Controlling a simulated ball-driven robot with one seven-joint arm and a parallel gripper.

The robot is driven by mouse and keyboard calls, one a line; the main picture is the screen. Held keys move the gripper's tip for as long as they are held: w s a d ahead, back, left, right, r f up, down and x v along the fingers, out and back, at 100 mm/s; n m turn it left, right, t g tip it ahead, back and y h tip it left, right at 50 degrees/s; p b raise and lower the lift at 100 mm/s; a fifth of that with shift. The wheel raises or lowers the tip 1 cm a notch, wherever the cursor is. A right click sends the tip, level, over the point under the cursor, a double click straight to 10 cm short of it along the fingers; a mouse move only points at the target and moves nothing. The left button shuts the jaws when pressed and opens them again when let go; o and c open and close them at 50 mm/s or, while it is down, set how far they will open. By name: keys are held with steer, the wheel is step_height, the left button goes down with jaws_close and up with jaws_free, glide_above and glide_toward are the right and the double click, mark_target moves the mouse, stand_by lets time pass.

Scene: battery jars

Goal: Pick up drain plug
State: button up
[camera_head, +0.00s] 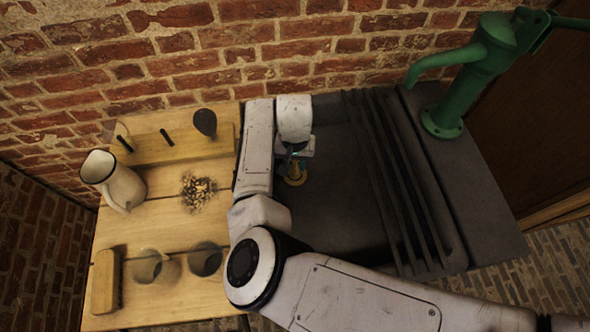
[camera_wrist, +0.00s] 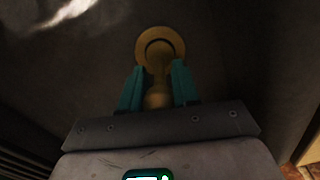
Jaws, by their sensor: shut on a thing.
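The drain plug is a brass-coloured piece with a round flanged base and a narrower stem. In the head view the drain plug (camera_head: 296,177) is in the dark stone sink, near its left back part, partly hidden by my gripper. In the wrist view the drain plug's round base (camera_wrist: 160,48) shows beyond the fingertips. My gripper (camera_head: 293,157) reaches down over it. In the wrist view my gripper's teal fingers (camera_wrist: 158,85) stand on both sides of the stem and are shut on it. I cannot tell whether the base touches the sink floor.
The sink (camera_head: 340,200) has dark ribs on its right side. A green hand pump (camera_head: 470,70) stands at the back right. On the wooden table (camera_head: 150,235) to the left are a white pitcher (camera_head: 113,180), glass jars (camera_head: 205,258) and a wooden block (camera_head: 106,281). A brick wall is behind.

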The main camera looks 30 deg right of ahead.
jaws_close()
stand_by(0.8)
